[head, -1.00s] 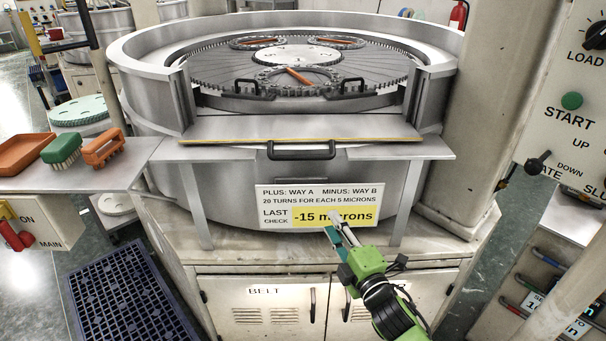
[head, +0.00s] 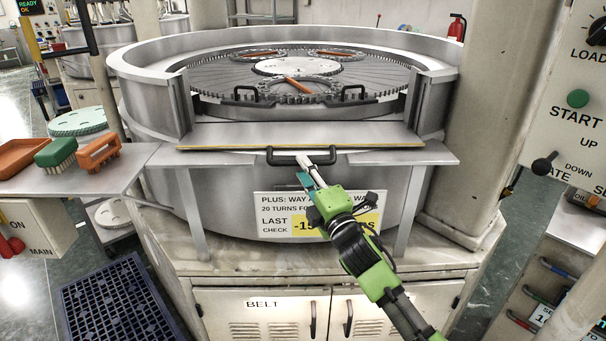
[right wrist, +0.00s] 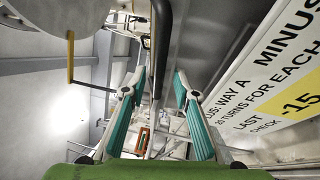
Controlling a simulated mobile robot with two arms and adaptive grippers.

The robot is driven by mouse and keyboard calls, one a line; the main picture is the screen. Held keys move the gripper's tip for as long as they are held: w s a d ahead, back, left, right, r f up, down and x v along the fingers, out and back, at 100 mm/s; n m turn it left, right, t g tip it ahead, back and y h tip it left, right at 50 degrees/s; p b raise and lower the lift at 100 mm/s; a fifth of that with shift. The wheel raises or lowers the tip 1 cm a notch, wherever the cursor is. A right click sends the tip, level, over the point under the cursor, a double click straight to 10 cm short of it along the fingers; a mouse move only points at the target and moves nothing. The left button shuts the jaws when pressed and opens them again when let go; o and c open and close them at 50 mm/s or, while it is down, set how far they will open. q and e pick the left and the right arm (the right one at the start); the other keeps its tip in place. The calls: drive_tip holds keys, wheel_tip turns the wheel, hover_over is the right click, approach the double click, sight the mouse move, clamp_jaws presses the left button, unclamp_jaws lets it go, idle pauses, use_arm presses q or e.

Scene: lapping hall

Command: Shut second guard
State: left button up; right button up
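The guard (head: 240,134) at the front of the lapping machine lies folded down flat across the front opening, with a yellow strip along its front edge. Its black handle (head: 284,161) hangs at the middle of that edge. My right gripper (head: 308,168) is at the right part of the handle, coming from below. In the right wrist view the gripper (right wrist: 160,76) has its teal-padded fingers apart, and the dark handle bar (right wrist: 163,35) shows between them. I cannot tell whether either finger touches it. My left gripper is not in view.
A sign (head: 272,225) is on the machine's front, partly behind my right arm. A side shelf (head: 105,185) with brushes (head: 98,152) is at left. A control panel (head: 575,130) and pillar stand at right. A dark pallet (head: 115,295) lies on the floor at left.

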drive_tip(key=shift+w+a+r, duration=0.1)
drive_tip(key=shift+w+a, duration=0.15)
drive_tip(key=shift+w, duration=0.35)
clamp_jaws()
drive_tip(key=shift+r, duration=0.1)
